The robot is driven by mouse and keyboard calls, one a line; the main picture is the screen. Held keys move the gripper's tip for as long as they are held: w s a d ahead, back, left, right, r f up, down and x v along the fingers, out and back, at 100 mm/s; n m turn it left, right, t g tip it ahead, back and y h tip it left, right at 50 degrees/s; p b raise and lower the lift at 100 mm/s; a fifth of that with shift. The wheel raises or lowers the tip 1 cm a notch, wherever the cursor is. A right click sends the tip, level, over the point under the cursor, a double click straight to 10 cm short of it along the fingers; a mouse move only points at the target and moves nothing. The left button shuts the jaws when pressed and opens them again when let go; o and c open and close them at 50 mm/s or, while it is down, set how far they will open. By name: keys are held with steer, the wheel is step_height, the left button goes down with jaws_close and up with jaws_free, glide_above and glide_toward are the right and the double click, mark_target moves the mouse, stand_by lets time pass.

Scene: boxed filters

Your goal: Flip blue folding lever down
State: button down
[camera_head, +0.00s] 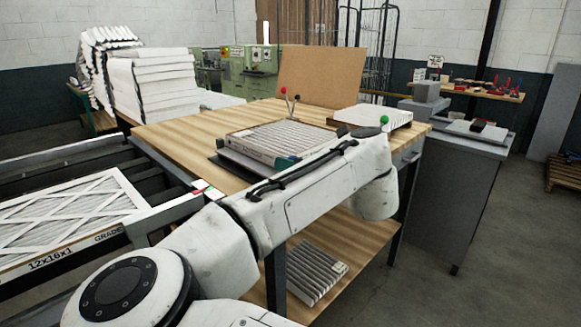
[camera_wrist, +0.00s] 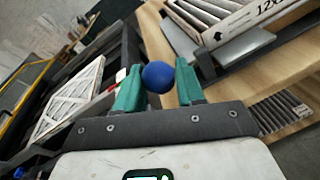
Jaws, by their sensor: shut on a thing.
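The blue ball knob (camera_wrist: 158,77) of the folding lever is in the wrist view, between the two green fingertips of my gripper (camera_wrist: 160,88). My gripper is shut on the knob. The lever's shaft below the knob is hidden. In the head view the knob is hidden behind my arm, and only a bit of green finger (camera_head: 284,161) shows by the filter on the table. Whether the lever is up or down cannot be told from these views.
A boxed filter (camera_head: 275,138) lies on the wooden table (camera_head: 180,125). Levers with red and black knobs (camera_head: 290,97) stand behind it. A green knob (camera_head: 384,119) shows at right. A conveyor with a large filter (camera_head: 70,215) is at left. Another filter (camera_head: 316,272) lies on the lower shelf.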

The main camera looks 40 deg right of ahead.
steer(key=shift+s+f, duration=0.1)
steer(key=shift+f, duration=0.2)
steer(key=c, duration=1)
jaws_free()
steer(key=shift+o, duration=0.9)
steer(key=shift+r, duration=0.1)
steer(key=s+a+r, duration=0.1)
steer(key=s, duration=0.9)
steer(key=shift+s+r, duration=0.2)
steer(key=shift+r, duration=0.2)
